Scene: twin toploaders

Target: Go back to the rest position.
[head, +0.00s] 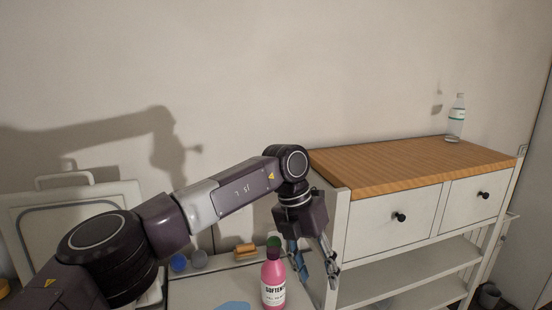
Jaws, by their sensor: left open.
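My left arm reaches in from the lower left across the view. My left gripper (316,277) hangs at the arm's end with its fingers pointing down. It is open, and I see nothing between its fingers. The bottle stands upright on a white surface. I cannot tell whether the gripper touches it. My right gripper is out of view.
A wood-topped cabinet (398,209) with drawers stands close right of my gripper. A clear bottle (456,119) stands on its top. A toploader lid (119,193) is raised at left.

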